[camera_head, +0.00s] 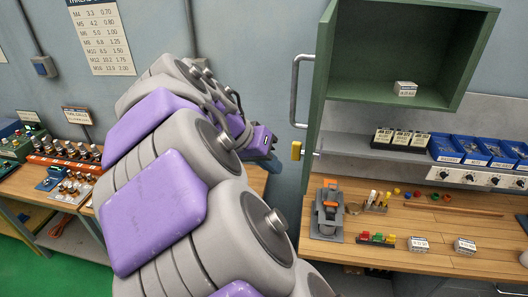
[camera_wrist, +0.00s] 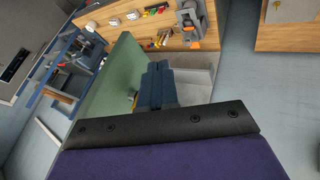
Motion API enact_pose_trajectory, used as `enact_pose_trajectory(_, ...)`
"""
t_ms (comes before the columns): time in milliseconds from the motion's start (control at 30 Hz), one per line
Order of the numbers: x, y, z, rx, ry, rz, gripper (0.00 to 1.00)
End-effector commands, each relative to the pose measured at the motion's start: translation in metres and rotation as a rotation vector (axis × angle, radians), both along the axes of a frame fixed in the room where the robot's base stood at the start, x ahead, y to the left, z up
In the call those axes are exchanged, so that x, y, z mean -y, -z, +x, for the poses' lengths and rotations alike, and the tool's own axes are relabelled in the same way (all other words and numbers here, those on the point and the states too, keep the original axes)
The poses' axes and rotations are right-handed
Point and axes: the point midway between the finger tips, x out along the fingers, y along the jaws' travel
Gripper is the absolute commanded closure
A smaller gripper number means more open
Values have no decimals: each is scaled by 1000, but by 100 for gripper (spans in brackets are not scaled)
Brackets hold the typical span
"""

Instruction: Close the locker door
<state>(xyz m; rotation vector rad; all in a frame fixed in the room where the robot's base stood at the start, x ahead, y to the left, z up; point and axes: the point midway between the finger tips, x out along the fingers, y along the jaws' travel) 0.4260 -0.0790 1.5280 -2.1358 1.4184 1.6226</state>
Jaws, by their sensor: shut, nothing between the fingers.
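The green locker (camera_head: 402,52) hangs on the wall at the upper right, with its front open. Its green door (camera_head: 322,75) stands swung out at the locker's left side, seen nearly edge-on, with a grey bar handle (camera_head: 295,92) on its outer face. My gripper (camera_head: 274,161) is left of the door, below the handle. In the wrist view my gripper (camera_wrist: 158,68) is shut and empty, its dark fingers beside the green door panel (camera_wrist: 112,75). I cannot tell whether they touch it.
A small labelled box (camera_head: 405,88) sits in the locker. A yellow block (camera_head: 296,150) shows near the door's lower edge. Another bench with tooling (camera_head: 72,165) stands left.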

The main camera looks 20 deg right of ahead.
Motion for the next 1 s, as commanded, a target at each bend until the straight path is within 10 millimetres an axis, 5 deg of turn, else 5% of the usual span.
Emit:
enact_pose_trajectory(100, 10, 14, -2, -7, 4, -1, 100)
enact_pose_trajectory(467, 46, 13, -24, 0, 0, 6, 100)
enact_pose_trajectory(1000, 42, 13, -27, -1, -3, 1, 100)
